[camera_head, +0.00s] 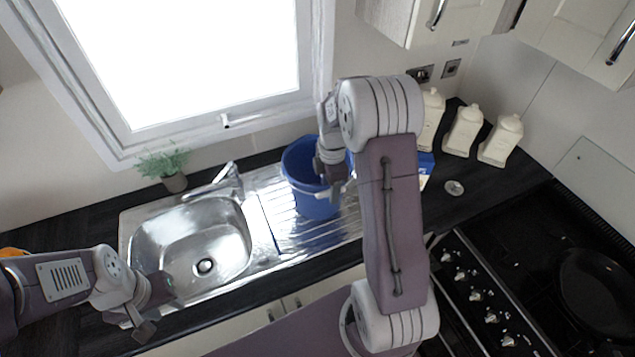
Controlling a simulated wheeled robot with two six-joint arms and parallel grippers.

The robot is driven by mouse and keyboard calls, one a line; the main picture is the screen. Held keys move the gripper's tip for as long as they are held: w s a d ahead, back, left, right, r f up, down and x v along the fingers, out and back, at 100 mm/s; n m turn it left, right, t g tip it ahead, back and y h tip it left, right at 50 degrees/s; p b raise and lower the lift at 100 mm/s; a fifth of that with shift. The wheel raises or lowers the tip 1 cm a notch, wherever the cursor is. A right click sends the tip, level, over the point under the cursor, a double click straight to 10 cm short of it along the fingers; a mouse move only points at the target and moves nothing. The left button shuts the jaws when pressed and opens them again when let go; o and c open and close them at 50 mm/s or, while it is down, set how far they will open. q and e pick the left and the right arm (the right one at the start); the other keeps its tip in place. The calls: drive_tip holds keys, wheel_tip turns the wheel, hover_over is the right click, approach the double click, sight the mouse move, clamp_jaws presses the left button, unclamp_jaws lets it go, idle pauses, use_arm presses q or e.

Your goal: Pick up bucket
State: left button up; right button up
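A blue bucket (300,162) stands upright on the metal draining board (275,222), right of the sink basin. My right gripper (336,195) points down at the bucket's right side and overlaps its rim in the picture. My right arm hides part of that side, and I cannot tell whether the fingers touch the bucket or are shut on it. My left gripper (150,318) is at the lower left, near the counter's front edge, apart from the bucket. Its fingers appear spread with nothing between them.
The sink basin (190,245) is empty, with a tap (228,178) and a potted plant (168,168) behind it. Several cream canisters (463,130) stand at the back right. A hob (520,275) with a black pan (598,290) lies right. Wall cupboards (575,40) hang above.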

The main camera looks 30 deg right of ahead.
drive_tip(key=shift+a, duration=0.1)
drive_tip(key=c, duration=1)
drive_tip(key=shift+s+d, duration=0.1)
drive_tip(key=shift+d, duration=0.1)
clamp_jaws()
drive_tip(key=shift+a, duration=0.1)
